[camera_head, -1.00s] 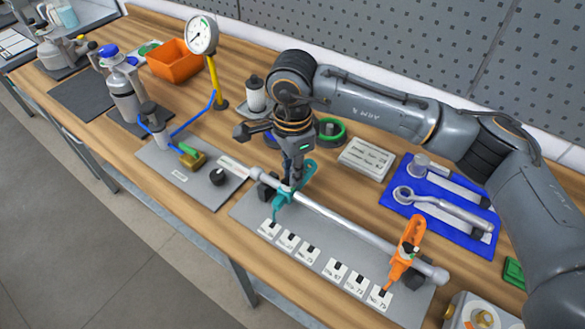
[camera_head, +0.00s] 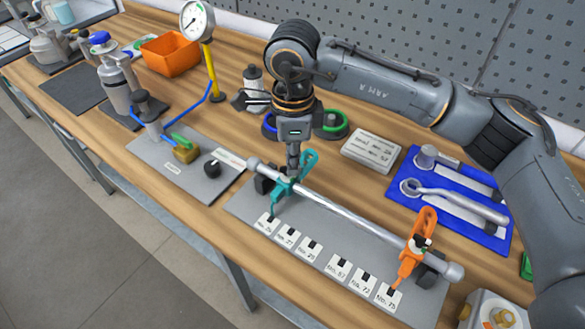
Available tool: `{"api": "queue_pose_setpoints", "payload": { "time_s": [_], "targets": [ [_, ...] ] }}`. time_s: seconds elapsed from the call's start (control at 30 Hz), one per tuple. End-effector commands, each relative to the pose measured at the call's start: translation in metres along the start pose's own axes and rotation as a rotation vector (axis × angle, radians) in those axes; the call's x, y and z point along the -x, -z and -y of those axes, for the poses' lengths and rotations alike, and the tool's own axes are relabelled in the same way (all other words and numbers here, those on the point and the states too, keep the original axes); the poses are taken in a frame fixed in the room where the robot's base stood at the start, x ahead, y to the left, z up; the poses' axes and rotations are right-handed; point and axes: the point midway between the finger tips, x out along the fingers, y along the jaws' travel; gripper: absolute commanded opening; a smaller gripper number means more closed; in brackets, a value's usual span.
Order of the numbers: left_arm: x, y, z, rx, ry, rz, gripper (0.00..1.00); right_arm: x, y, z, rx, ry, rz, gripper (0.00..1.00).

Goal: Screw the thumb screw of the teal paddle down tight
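The teal paddle (camera_head: 284,186) sits on the left end of a silver shaft (camera_head: 345,215), with its lower tip over the leftmost label card. My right gripper (camera_head: 292,176) points straight down at the teal paddle's hub, its fingers seen as one narrow grey column. The fingers hide the thumb screw, and I cannot tell whether they are closed on it or just around it. An orange paddle (camera_head: 414,254) with a dark thumb screw (camera_head: 421,242) sits near the shaft's right end. My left gripper is not in view.
Several label cards (camera_head: 338,268) lie on the grey plate (camera_head: 242,207) below the shaft. A blue mat (camera_head: 418,165) with a wrench (camera_head: 455,200) lies right. A gauge stand (camera_head: 208,62), orange bin (camera_head: 170,55) and metal bottle (camera_head: 120,88) stand left. A white box (camera_head: 371,151) lies behind.

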Motion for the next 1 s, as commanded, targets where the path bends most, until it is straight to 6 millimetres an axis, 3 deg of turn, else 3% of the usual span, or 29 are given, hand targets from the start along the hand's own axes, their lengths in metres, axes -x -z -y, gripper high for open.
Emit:
{"api": "queue_pose_setpoints", "payload": {
  "time_s": [0.03,0.4,1.0],
  "targets": [
    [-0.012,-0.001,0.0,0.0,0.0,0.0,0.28,-0.005,0.0,0.001,-0.044,0.005,0.001,0.0],
    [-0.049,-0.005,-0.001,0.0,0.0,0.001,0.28,-0.003,-0.001,-0.003,-0.39,0.005,0.002,0.0],
    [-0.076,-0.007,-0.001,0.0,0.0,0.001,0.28,0.002,-0.003,-0.005,-0.729,0.004,0.004,0.0]
  ]
}}
